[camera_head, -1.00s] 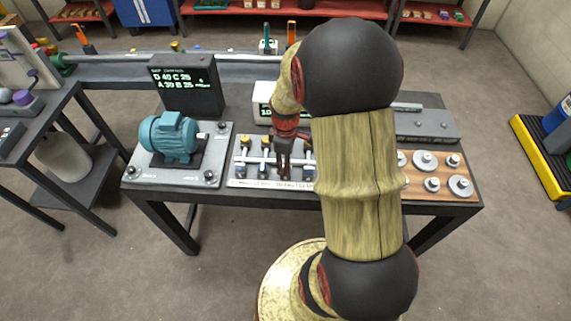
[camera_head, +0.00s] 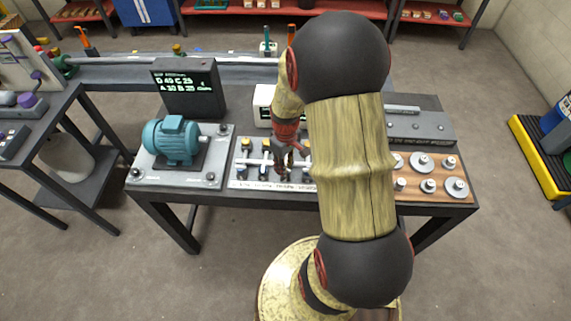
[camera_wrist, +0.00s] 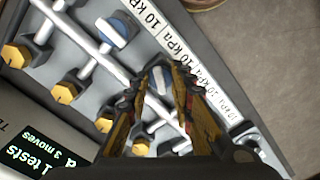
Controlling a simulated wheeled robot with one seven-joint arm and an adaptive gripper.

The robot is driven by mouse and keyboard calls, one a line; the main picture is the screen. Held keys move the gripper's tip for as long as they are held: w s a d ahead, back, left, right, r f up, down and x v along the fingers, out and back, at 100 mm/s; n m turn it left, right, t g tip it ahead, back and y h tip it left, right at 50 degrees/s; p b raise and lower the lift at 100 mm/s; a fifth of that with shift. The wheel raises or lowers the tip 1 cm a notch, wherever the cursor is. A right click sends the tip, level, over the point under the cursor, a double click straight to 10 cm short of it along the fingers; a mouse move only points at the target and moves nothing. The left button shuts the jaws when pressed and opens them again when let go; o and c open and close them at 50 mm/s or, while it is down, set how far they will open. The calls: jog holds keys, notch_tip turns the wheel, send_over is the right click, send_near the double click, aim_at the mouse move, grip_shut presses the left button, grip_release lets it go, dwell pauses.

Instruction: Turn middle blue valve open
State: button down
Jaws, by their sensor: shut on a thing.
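The valve panel (camera_head: 250,184) lies on the front of the bench, with a pale pipe, yellow knobs behind it and blue valve handles in front. My gripper (camera_head: 283,174) points down onto the panel, right of two blue handles, one of them the near-left handle (camera_head: 264,174). In the wrist view my gripper (camera_wrist: 170,75) has its fingers on both sides of a pale blue handle (camera_wrist: 157,80), the third along the row from the left. Its fingers partly hide that handle. A neighbouring blue handle (camera_wrist: 118,28) stands clear of the fingers. My arm hides the panel's right end.
A teal motor (camera_head: 173,139) sits on a plate to the left. A dark display (camera_head: 188,88) stands behind it. A wooden board (camera_head: 435,190) with several metal discs lies right. Yellow knobs (camera_wrist: 65,92) stand close to the fingers. A small white display box (camera_head: 262,100) stands behind the panel.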

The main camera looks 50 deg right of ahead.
jog(key=m+p, duration=0.2)
jog(key=m, duration=0.4)
jog(key=m+p, duration=0.2)
jog(key=m, duration=0.4)
dwell(0.5)
jog(key=c, duration=1.5)
grip_release()
jog(key=shift+c, duration=0.2)
jog(key=shift+r, duration=0.1)
notch_tip(320, 180, up, 12)
